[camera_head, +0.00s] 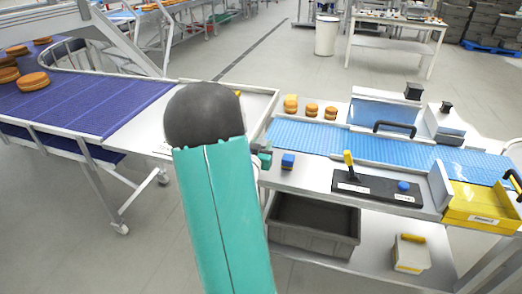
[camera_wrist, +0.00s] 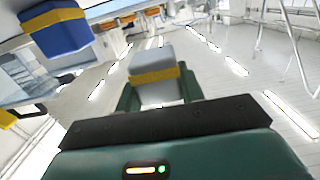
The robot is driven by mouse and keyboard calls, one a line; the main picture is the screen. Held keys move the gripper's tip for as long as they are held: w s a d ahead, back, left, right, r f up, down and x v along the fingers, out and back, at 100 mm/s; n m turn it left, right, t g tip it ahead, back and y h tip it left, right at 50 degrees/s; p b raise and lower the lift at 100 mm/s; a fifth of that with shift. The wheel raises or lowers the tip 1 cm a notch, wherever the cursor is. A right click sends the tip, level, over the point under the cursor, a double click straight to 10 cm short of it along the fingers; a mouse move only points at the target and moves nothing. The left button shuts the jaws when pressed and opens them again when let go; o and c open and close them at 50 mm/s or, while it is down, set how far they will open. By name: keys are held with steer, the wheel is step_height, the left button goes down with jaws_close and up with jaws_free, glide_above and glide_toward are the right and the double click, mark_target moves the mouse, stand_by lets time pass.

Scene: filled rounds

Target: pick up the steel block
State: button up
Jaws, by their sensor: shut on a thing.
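The steel block, grey with a yellow band (camera_wrist: 153,56), is between the two green fingers of my gripper (camera_wrist: 157,90) in the wrist view. My gripper is shut on it. In the head view my gripper (camera_head: 263,156) is a small green shape at the bench's left edge, partly behind my arm. I cannot make out the steel block clearly there. A blue block (camera_head: 288,160) stands just right of my gripper. It also shows in the wrist view (camera_wrist: 65,36), at the upper left, with a yellow band, apart from the fingers.
A grey crate (camera_head: 312,221) sits on the shelf below. A purple conveyor (camera_head: 85,103) with filled rounds stands at the left.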

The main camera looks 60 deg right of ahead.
steer(key=s+a+r, duration=0.5)
steer(key=a+r, duration=0.1)
steer(key=a, duration=0.3)
steer(key=shift+s+a+r, duration=0.3)
steer(key=shift+a+r, duration=0.05)
steer(key=shift+a, duration=0.05)
steer(key=shift+w, duration=0.1)
